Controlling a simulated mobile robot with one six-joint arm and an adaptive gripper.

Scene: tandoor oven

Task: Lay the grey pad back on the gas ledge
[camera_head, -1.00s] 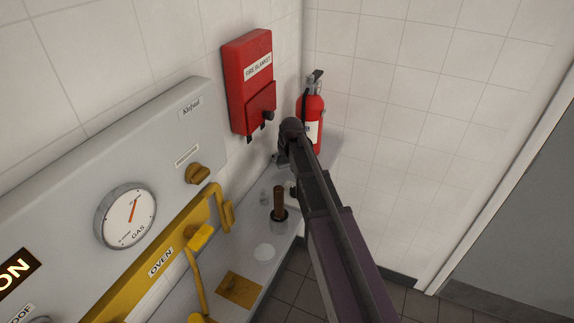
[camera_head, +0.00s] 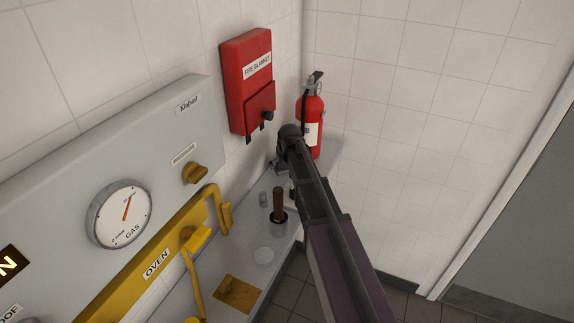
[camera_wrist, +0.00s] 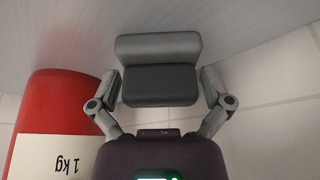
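The grey pad (camera_wrist: 160,70), a block with a lighter upper part and a darker face, lies between the fingers of my gripper (camera_wrist: 160,84) in the wrist view. The fingers appear to sit against its two sides. The grey ledge (camera_head: 250,279) runs below the gas panel, and its surface also fills the top of the wrist view (camera_wrist: 230,22). In the head view my gripper is over the far end of the ledge, mostly hidden behind my wrist. I cannot tell whether the pad touches the ledge.
A red fire extinguisher (camera_head: 310,112) stands close by in the far corner; it also shows in the wrist view (camera_wrist: 60,105). A red fire blanket box (camera_head: 248,75) hangs above. A brown-handled tool stands in a metal cup (camera_head: 279,226). A yellow handle (camera_head: 222,213) juts from the panel.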

